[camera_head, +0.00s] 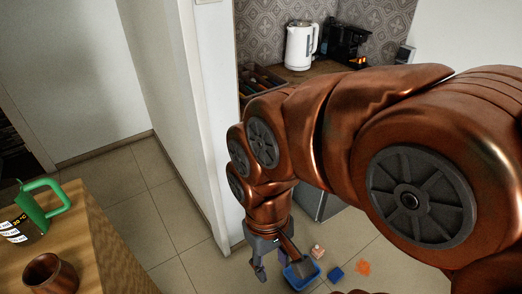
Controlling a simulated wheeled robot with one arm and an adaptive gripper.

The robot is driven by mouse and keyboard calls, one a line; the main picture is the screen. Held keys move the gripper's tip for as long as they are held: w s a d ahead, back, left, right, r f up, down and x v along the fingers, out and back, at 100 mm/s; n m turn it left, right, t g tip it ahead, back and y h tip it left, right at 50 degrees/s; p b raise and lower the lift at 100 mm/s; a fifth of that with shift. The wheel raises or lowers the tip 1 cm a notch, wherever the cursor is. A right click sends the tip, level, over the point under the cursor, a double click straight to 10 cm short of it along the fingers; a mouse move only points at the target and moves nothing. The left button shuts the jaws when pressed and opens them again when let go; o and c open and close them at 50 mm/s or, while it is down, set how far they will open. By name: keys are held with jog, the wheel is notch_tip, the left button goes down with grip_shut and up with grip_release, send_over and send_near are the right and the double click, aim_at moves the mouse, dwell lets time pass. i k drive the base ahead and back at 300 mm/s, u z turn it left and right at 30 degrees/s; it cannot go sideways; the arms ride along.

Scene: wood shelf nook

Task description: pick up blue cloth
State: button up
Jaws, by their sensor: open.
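A small dark-blue item (336,273), likely the blue cloth, lies on the tiled floor at the bottom centre; it is too small to make out its fabric. My gripper (274,266) points down to the left of it, with its fingers apart and nothing seen between them. A blue tray-like container (291,283) is between my gripper and the blue item in the picture, partly covered by a gripper part. I cannot tell the gripper's height above the floor.
A crumpled orange item (363,267) and a small pinkish item (318,252) lie near the blue item. A white wall edge (205,130) stands left of my arm. A wooden table (95,250) with a green-handled jug (42,205) and brown cup (50,274) is at left.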

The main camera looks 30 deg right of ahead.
aim_at(337, 273)
jog(key=i, duration=0.9)
jog(key=z, duration=1.6)
